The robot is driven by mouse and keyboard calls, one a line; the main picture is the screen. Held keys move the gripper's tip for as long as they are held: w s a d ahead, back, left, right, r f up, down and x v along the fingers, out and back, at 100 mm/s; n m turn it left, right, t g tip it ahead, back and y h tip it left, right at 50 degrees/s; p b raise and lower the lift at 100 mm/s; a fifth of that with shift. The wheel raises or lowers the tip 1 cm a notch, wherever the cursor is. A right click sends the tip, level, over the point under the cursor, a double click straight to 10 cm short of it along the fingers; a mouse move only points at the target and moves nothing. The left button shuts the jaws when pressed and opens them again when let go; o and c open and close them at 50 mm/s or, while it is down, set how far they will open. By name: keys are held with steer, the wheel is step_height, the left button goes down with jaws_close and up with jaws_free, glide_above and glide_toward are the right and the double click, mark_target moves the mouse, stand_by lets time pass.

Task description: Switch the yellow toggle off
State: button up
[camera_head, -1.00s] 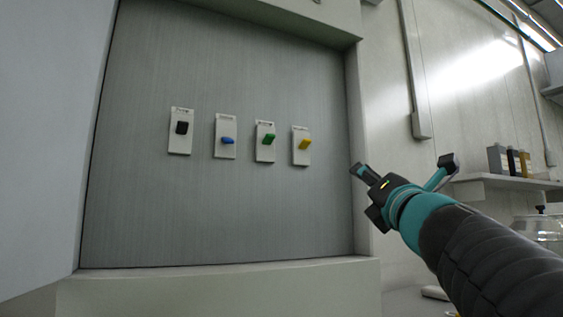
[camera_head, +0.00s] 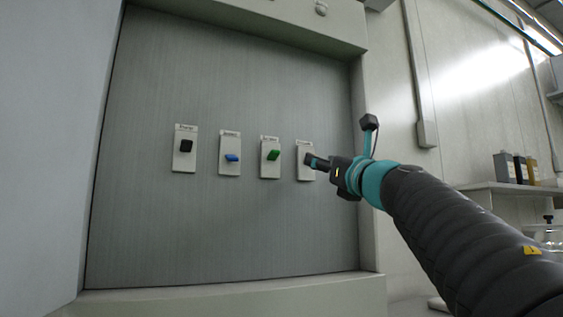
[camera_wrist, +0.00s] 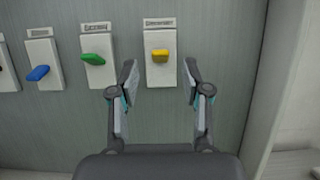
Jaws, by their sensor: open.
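The yellow toggle (camera_wrist: 160,56) sits on a white switch plate at the right end of a row on the grey panel. In the wrist view it lies between and just beyond the two fingertips of my gripper (camera_wrist: 159,72), which is open and empty. I cannot see contact with the toggle. In the head view my gripper (camera_head: 312,161) is in front of the right-hand plate (camera_head: 305,173) and hides the yellow toggle.
A green toggle (camera_head: 273,155), a blue toggle (camera_head: 232,158) and a black toggle (camera_head: 187,146) sit to the left on their own plates. The cabinet's side wall (camera_head: 366,200) is close on the right. A shelf (camera_head: 500,187) with bottles stands further right.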

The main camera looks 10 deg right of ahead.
steer(key=shift+p+x, duration=0.5)
steer(key=shift+x, duration=1.5)
jaws_close()
